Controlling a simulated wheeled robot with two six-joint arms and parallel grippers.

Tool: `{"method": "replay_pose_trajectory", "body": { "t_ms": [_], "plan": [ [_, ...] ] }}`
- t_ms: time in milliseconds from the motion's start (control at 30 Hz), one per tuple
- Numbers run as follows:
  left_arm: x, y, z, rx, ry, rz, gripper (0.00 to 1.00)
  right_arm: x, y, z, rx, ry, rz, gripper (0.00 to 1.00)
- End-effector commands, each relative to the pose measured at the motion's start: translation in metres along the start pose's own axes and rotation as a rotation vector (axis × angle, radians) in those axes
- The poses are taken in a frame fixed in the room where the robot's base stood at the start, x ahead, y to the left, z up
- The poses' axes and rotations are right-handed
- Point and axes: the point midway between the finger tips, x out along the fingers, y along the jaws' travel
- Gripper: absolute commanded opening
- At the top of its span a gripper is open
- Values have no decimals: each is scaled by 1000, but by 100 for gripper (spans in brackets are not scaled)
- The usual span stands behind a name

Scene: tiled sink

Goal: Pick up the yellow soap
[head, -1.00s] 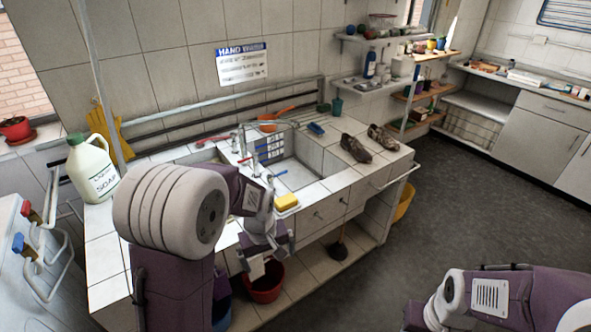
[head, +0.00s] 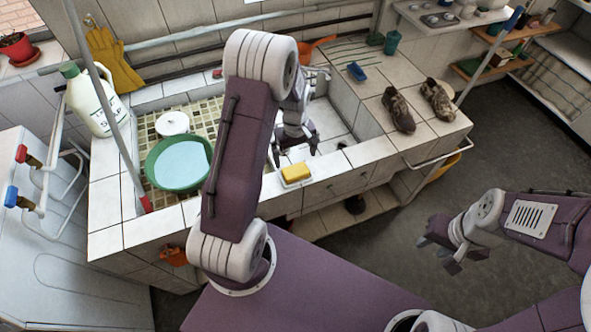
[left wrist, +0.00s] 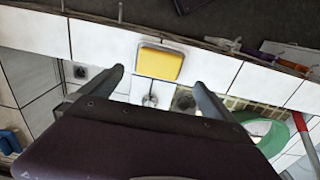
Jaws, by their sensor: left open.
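The yellow soap (head: 296,172) is a small block on a white dish at the front edge of the tiled sink counter. My left gripper (head: 295,158) is open and empty just behind the soap, over the sink basin side. In the left wrist view the yellow soap (left wrist: 160,64) shows whole, ahead of and between the open fingers (left wrist: 158,80), not touched by them. My right gripper (head: 440,245) hangs over the floor at the right, away from the counter; its opening is hard to make out.
A green basin (head: 160,170) stands in the left sink. A white soap jug (head: 92,102) is at the left. Brown shoes (head: 398,110) and a blue brush (head: 356,71) lie on the counter's right part. A faucet stands near my left arm.

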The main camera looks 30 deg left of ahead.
Motion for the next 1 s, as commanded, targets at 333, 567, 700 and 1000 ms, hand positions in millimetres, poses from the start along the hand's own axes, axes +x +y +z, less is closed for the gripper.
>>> {"method": "replay_pose_trajectory", "body": {
  "t_ms": [333, 567, 700, 1000],
  "plan": [
    [33, -1, 1, 1, 0, 0, 100, -6, 0, -1, 0, 1, 0, 36],
    [72, -6, 4, 1, -3, -3, 100, -17, 0, -2, 0, 1, 0, 36],
    [83, -5, 3, 1, 0, 0, 100, -17, 0, -2, 0, 1, 0, 36],
    [83, -5, 3, 1, 0, 0, 64, -17, 0, -2, 0, 0, 0, 36]
  ]
}}
